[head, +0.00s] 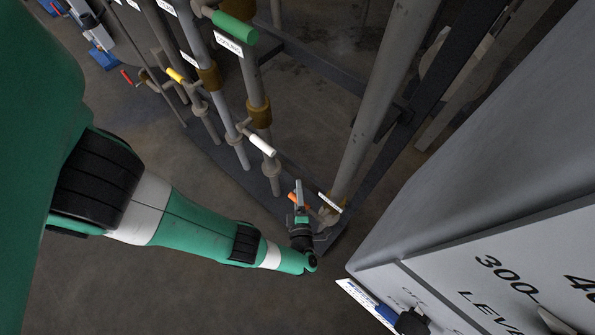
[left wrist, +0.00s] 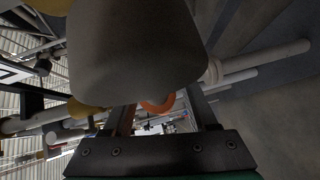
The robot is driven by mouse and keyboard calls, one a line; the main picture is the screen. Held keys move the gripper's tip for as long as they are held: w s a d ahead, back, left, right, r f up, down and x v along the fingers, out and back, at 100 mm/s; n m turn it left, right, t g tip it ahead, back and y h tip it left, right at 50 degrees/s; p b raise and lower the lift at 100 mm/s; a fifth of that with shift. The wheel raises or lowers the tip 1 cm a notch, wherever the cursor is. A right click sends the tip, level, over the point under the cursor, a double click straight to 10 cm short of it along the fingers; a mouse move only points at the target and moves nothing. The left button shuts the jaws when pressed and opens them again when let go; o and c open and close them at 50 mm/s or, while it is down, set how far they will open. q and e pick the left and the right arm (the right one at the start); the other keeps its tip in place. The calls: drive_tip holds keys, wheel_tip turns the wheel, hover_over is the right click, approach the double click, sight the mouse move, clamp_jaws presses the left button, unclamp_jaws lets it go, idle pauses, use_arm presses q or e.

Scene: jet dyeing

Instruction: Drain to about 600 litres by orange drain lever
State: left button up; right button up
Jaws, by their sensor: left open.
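The orange drain lever (head: 292,196) is at the low end of the pipework in the head view, partly hidden by my left gripper (head: 298,194). My left gripper is right at the lever, with its jaws apart. In the left wrist view, a rounded orange part (left wrist: 157,105) shows between the jaws, partly covered by a large grey rounded shape. I cannot tell whether the jaws touch it. The level gauge (head: 500,275) on the grey panel shows "300" and part of a "4". Its pointer is only partly in view, so I cannot read the level. My right gripper is out of view.
A green handle (head: 235,28), a yellow handle (head: 175,75) and a white handle (head: 262,145) sit on nearby pipes. A thick pipe (head: 375,100) rises beside the drain. The grey cabinet (head: 480,150) stands close on the right, with a black knob (head: 412,322). Floor is open at lower left.

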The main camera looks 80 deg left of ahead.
use_arm(q)
drive_tip(key=shift+d, duration=0.1)
drive_tip(key=shift+c, duration=0.8)
clamp_jaws()
idle(0.6)
